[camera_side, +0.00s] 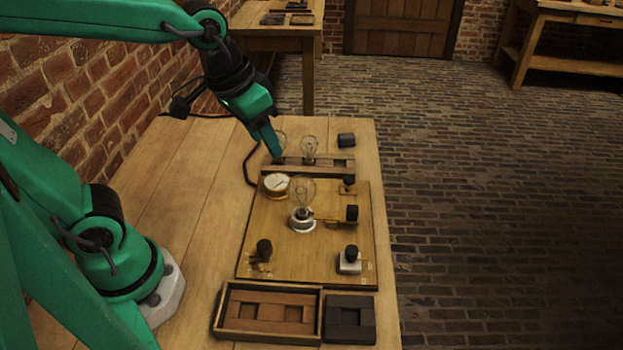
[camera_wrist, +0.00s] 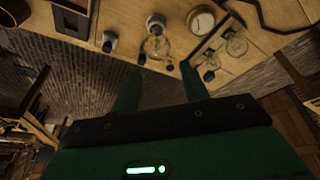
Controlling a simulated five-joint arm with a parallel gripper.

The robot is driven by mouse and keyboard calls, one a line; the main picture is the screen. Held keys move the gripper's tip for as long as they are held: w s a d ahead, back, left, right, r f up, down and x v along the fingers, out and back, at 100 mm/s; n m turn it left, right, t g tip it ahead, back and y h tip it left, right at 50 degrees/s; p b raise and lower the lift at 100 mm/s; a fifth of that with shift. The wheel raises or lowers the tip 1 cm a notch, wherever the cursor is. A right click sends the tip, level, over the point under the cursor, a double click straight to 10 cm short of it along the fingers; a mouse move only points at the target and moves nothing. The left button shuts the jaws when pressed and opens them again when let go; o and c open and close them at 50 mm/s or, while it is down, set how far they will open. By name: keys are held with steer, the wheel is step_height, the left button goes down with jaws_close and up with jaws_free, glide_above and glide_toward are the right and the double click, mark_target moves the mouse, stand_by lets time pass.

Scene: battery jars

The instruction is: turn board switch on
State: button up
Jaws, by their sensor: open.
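The board (camera_side: 270,222) lies on the table with a clear glass bulb (camera_side: 302,192) standing in a white socket, unlit. A brass lever with a black handle (camera_side: 352,213) reaches right from beside the socket; it looks like the board switch, lying low. I cannot tell its exact setting. The bulb also shows in the wrist view (camera_wrist: 157,46). My gripper (camera_side: 277,154) is above the far left end of the bulb rack, away from the lever. In the wrist view, its two green fingers (camera_wrist: 159,68) are apart with nothing held between them.
A round white-faced gauge (camera_side: 276,185) sits at the board's far left corner. Black knobs (camera_side: 264,250) stand at other corners. The bulb rack (camera_side: 325,165) stands behind the board. A wooden tray (camera_side: 230,328) and a dark tray (camera_side: 349,336) are in front.

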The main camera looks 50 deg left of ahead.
steer(key=w+d+f+g, duration=0.2)
steer(key=w+d+f, duration=0.2)
steer(key=d, duration=0.4)
steer(key=m+g, duration=0.1)
steer(key=g, duration=0.1)
glide_above(352, 250)
steer(key=shift+y, duration=0.4)
step_height(352, 250, down, 7)
steer(key=shift+r, duration=0.2)
steer(key=shift+f, duration=0.1)
steer(key=shift+f, duration=3.85)
steer(key=shift+c, duration=0.5)
jaws_close()
steer(key=shift+m, duration=0.3)
